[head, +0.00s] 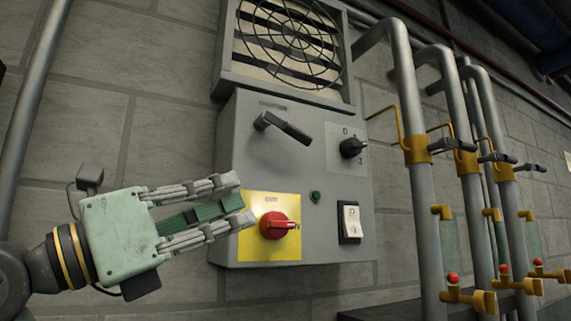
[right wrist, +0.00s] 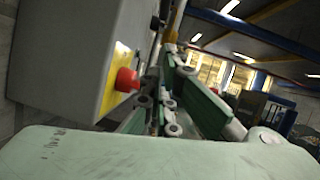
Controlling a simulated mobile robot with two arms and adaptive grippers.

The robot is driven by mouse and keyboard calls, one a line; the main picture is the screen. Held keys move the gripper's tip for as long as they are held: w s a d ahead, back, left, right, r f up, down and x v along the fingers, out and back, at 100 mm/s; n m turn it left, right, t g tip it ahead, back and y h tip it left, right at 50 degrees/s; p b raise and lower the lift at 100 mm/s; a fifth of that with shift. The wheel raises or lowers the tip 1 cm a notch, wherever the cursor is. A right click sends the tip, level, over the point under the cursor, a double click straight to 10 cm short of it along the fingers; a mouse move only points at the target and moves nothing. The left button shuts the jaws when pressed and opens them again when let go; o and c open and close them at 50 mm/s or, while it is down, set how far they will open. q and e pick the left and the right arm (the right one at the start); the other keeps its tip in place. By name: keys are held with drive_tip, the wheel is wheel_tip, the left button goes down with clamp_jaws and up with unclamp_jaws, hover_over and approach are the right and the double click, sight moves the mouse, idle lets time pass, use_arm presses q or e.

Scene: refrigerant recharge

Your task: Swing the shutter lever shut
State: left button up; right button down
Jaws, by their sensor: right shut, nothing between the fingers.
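The shutter lever (head: 284,127) is a dark handle on the upper left of a grey control box (head: 305,190). In the head view it slants down to the right from its pivot. The slatted shutter (head: 290,50) sits above the box behind a round wire guard. My right gripper (head: 243,202) is shut and empty, below and left of the lever and apart from it. Its fingertips point right, in front of the yellow plate's left part. In the right wrist view, the gripper fingers (right wrist: 170,112) show beside the box; the lever cannot be made out there. My left gripper is not in view.
A red rotary knob (head: 277,225) on a yellow plate (head: 255,253) is close to my right fingertips; it also shows in the right wrist view (right wrist: 127,79). A black selector (head: 352,148) and a white rocker switch (head: 351,221) are farther right. Grey pipes (head: 420,200) with yellow fittings stand right of the box.

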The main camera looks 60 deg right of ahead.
sight(288, 130)
drive_tip(key=p+x, duration=0.2)
drive_tip(key=x, duration=0.2)
drive_tip(key=r+p+x, duration=0.1)
drive_tip(key=p+x, duration=0.1)
drive_tip(key=x, duration=0.2)
drive_tip(key=p+x, duration=0.2)
drive_tip(key=x, duration=0.2)
drive_tip(key=shift+w+a+r, duration=0.15)
drive_tip(key=shift+w+r, duration=0.15)
drive_tip(key=shift+w, duration=0.05)
drive_tip(key=shift+r+p, duration=0.55)
drive_tip(key=shift+p, duration=0.05)
drive_tip(key=shift+d, duration=0.2)
